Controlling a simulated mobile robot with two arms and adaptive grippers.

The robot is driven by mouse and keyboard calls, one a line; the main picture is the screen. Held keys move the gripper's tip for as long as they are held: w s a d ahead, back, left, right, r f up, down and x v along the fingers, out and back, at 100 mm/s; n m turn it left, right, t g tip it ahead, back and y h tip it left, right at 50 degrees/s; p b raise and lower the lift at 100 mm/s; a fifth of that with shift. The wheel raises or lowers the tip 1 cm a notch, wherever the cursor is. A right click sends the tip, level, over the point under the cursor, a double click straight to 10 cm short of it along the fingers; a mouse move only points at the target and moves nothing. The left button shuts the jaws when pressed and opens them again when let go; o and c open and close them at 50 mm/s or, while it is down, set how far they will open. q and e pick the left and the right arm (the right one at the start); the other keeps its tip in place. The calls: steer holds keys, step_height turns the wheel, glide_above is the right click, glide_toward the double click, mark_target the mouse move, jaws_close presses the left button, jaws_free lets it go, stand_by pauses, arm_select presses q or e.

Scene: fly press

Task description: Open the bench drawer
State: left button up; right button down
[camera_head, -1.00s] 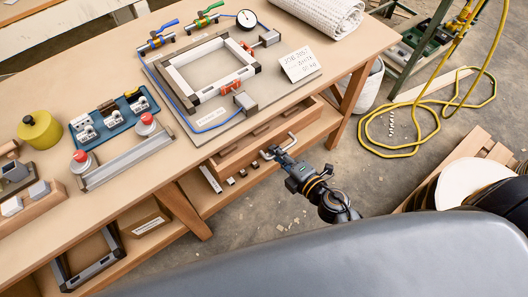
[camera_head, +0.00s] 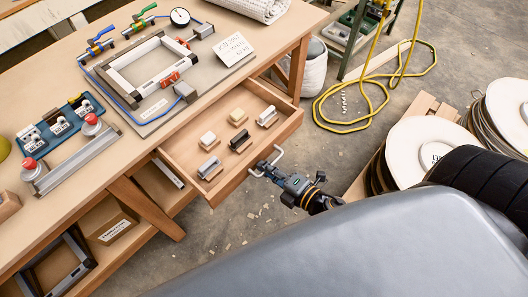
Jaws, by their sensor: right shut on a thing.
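The wooden bench drawer (camera_head: 222,186) stands pulled well out from under the bench (camera_head: 112,165). Several small blocks, white, dark and grey, lie inside it. Its metal bar handle (camera_head: 278,156) is on the front panel. My right gripper (camera_head: 262,170) is shut on the handle's near end, with the arm reaching in from the lower right. My left gripper is not in view.
A fixture board with a metal frame (camera_head: 112,78) lies on the bench top above the drawer. A yellow hose (camera_head: 322,112) is coiled on the floor at the right. White-faced reels (camera_head: 418,142) stand at the right.

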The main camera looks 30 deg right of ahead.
steer(key=shift+d+r, duration=0.1)
steer(key=shift+r, duration=0.05)
steer(key=c, duration=1.7)
jaws_free()
steer(key=shift+s, duration=0.15)
steer(key=v, duration=1.1)
steer(key=shift+s+d, duration=0.15)
steer(key=shift+s, duration=0.15)
